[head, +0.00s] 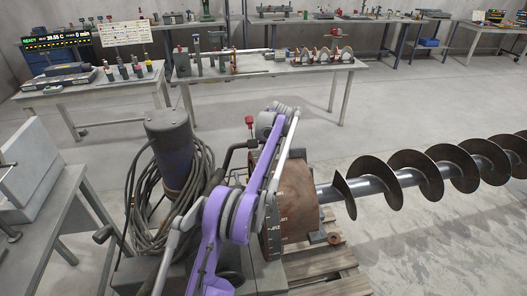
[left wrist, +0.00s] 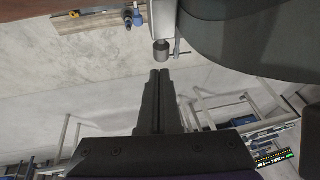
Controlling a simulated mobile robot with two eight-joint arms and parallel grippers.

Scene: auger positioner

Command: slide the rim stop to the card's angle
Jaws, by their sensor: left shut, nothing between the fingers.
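The auger positioner's drum (head: 310,186) stands at the centre of the head view, with white markings on its near face (head: 272,228) partly hidden behind my purple left arm. My left gripper (left wrist: 158,74) is shut and empty in the left wrist view. Its tips are just short of a grey cylindrical knob (left wrist: 161,51) with a thin pin beside it, apart from the large dark round body (left wrist: 250,40). I cannot tell for sure whether this knob belongs to the rim stop. A white card or board (head: 123,32) stands on the back-left table; its text is too small to read. My right gripper is not in view.
The auger (head: 420,165) extends right from the drum. A red-knobbed lever (head: 250,121) rises behind my arm. A motor with coiled cable (head: 170,160) is at left, a wooden pallet (head: 335,262) below. A table with tools (head: 270,68) stands behind; floor between is clear.

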